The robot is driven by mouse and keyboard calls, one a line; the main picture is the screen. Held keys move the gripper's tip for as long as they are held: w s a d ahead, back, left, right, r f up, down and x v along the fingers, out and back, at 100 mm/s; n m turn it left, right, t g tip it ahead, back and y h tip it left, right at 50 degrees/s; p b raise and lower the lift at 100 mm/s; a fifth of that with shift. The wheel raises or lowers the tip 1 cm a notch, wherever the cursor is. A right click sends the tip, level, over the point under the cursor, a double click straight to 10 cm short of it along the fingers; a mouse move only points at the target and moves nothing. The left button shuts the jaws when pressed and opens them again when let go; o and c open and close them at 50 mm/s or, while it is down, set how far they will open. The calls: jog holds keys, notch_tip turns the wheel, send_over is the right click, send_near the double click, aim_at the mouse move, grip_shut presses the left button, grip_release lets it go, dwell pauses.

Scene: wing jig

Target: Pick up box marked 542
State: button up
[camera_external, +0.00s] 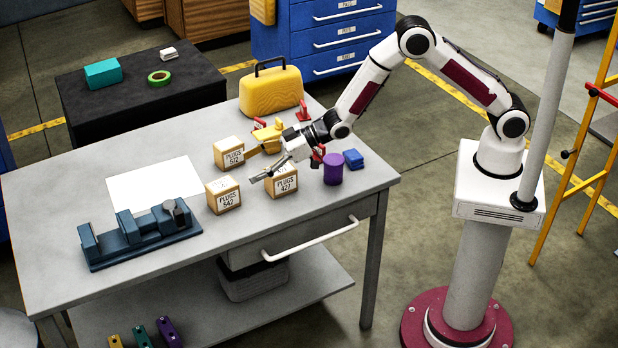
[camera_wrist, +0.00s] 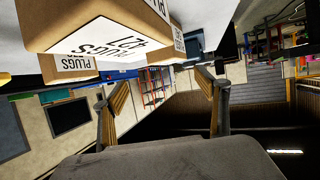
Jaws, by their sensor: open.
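The box marked 542 (camera_external: 223,195) is a small cardboard box with a white label, upright on the grey table. My gripper (camera_external: 262,175) is open and empty, to the right of this box and apart from it. In the external view its fingers overlap the top left of the box marked 421 (camera_external: 283,186); I cannot tell if they touch. In the wrist view the fingers (camera_wrist: 163,105) are spread, with a large box marked 421 (camera_wrist: 110,35) above them. Another box labelled PLUGS (camera_wrist: 72,65) is partly hidden behind it, its number unreadable.
A third PLUGS box (camera_external: 229,153) stands behind the 542 box. A blue vise-like fixture (camera_external: 140,236) is at front left, and a white sheet (camera_external: 157,187) lies behind it. A purple cylinder (camera_external: 333,169) and blue block (camera_external: 353,159) are at right. A yellow case (camera_external: 270,92) stands behind.

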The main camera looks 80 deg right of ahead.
aim_at(229, 182)
jog(key=shift+a+f, duration=0.45)
jog(key=shift+f, duration=0.15)
jog(key=shift+w, duration=0.1)
jog(key=shift+x, duration=1.25)
jog(key=shift+a, duration=0.1)
jog(key=shift+w+a+f, duration=0.25)
jog(key=shift+w+a, duration=0.2)
jog(key=shift+w, duration=0.05)
jog(key=shift+w+a+f, duration=0.25)
jog(key=shift+w+a, duration=0.2)
jog(key=shift+x, duration=1.2)
